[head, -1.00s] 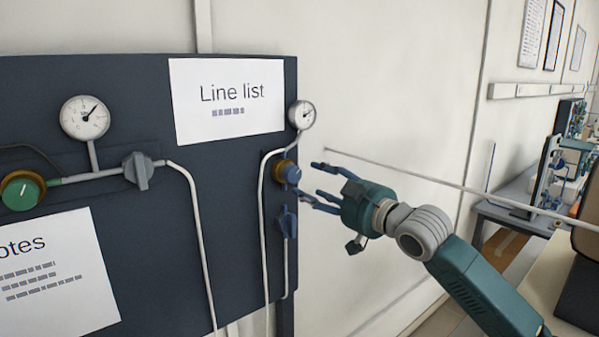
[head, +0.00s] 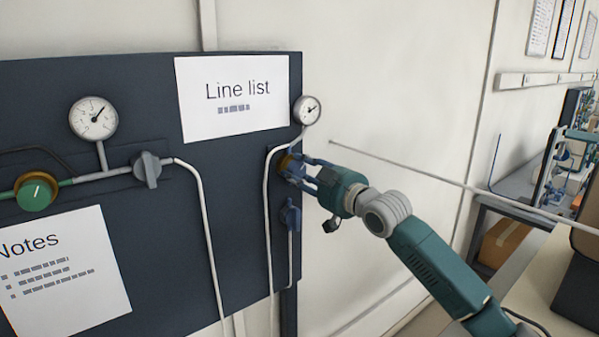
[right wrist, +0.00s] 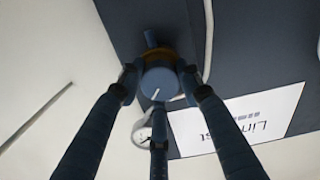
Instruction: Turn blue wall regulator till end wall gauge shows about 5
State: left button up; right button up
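The blue wall regulator (head: 291,168) is a round blue knob with a brass-coloured collar on the dark panel's right edge. The small white end wall gauge (head: 307,110) sits just above it; its needle points up and right, but its numbers are too small to read. My right gripper (head: 297,170) has its fingers spread around the knob. In the right wrist view the knob's face (right wrist: 159,83) with a white mark lies between three dark blue fingers; whether they touch it I cannot tell. The gauge also shows there (right wrist: 142,134), partly hidden by a finger. My left gripper is out of view.
A blue valve handle (head: 291,214) sits just below the regulator, and a white pipe (head: 267,220) runs down beside it. Left are a larger gauge (head: 93,118), a green knob (head: 36,192) and a grey valve (head: 147,168).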

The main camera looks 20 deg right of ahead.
jog(key=shift+f, duration=0.15)
jog(key=shift+c, duration=0.8)
jog(key=shift+a+m+p, duration=0.1)
jog(key=shift+m+p, duration=0.65)
jog(key=shift+m, duration=0.35)
jog(key=shift+f+m, duration=0.1)
jog(key=shift+m, duration=0.6)
jog(key=o, duration=1.1)
jog(key=shift+o, duration=0.2)
jog(key=v, duration=1.2)
